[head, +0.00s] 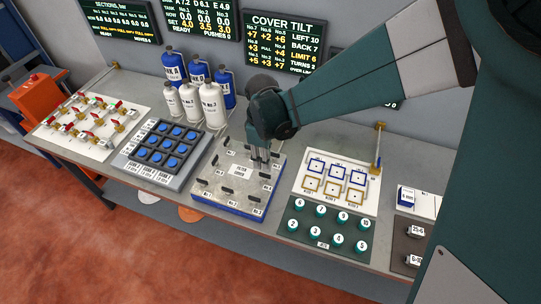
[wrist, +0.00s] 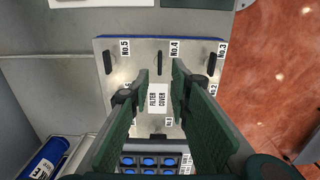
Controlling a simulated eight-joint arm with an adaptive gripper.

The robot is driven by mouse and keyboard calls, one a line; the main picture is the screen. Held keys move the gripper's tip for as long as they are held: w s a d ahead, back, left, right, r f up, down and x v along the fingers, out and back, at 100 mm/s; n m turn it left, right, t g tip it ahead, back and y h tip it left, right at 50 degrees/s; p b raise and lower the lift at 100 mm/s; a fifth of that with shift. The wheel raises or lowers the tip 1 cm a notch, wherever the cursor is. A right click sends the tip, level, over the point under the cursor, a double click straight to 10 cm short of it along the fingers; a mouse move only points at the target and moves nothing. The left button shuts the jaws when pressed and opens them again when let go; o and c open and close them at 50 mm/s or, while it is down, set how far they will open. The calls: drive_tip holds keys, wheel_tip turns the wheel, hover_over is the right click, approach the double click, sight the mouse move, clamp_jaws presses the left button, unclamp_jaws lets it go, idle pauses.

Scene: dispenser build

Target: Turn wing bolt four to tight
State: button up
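The filter cover (head: 238,182) is a light plate with a blue edge and several dark wing bolts, lying on the bench. In the wrist view, wing bolt four (wrist: 159,62) is a thin dark bar beside the label No.4, lined up with the gap between my fingertips. My gripper (wrist: 161,73) is open and points down at the cover, with a finger on either side of that gap. I cannot tell whether the fingertips touch the bolt. In the head view my gripper (head: 262,158) is over the cover's far right part and hides this bolt.
Wing bolt five (wrist: 108,62) and wing bolt three (wrist: 211,64) flank bolt four. A blue button block (head: 168,145) stands left of the cover, bottles (head: 196,100) behind, a green knob panel (head: 328,228) right. The COVER TILT board (head: 284,43) reads LEFT 10, BACK 7, LIMIT 6.

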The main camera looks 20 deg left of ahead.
sight(265, 174)
drive_tip(key=shift+f, duration=0.1)
drive_tip(key=shift+f, duration=3.8)
drive_tip(key=shift+c, duration=0.7)
clamp_jaws()
